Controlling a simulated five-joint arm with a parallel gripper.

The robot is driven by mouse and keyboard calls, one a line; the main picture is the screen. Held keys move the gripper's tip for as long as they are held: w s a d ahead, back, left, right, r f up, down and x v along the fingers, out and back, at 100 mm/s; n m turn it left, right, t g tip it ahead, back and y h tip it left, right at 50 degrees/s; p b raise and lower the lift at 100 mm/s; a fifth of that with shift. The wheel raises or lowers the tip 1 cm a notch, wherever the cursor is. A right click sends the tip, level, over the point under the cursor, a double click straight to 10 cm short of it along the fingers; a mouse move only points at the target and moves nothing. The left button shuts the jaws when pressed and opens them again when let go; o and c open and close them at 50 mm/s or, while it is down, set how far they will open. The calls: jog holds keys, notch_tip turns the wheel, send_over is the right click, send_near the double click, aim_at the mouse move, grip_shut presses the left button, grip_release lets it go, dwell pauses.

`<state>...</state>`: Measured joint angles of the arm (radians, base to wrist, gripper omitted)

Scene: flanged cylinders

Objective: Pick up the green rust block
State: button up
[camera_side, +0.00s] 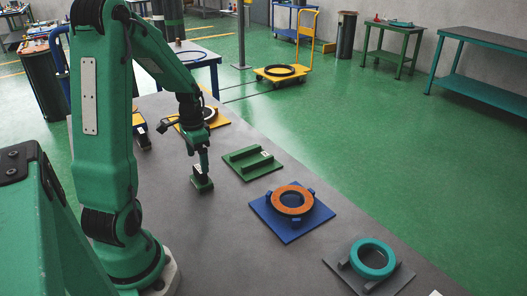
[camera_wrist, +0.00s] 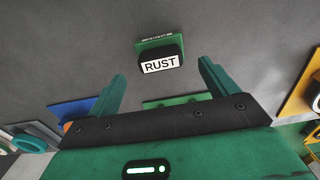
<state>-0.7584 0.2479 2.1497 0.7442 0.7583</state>
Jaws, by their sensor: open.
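The green rust block (camera_wrist: 153,45) has a dark front with a white label reading RUST. In the wrist view it lies on the grey table, beyond and between my fingertips. My gripper (camera_wrist: 162,72) is open, with a green finger on each side and nothing between them. In the side view my gripper (camera_side: 203,166) points down, close above a small green block (camera_side: 202,187) on the table. The exact gap between them is hard to tell there.
A green fixture plate (camera_side: 264,166) is right of my gripper. Nearer the camera are a blue plate (camera_side: 289,234) with an orange ring (camera_side: 277,206) and a grey plate (camera_side: 397,283) with a teal ring (camera_side: 388,263). A yellow plate (camera_side: 219,122) lies behind. Table around the block is clear.

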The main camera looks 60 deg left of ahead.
aim_at(199, 169)
jog(key=shift+f, duration=0.25)
jog(key=shift+f, duration=0.15)
jog(key=shift+f, duration=2.45)
jog(key=c, duration=1.1)
jog(key=shift+c, duration=0.2)
jog(key=shift+r, duration=0.15)
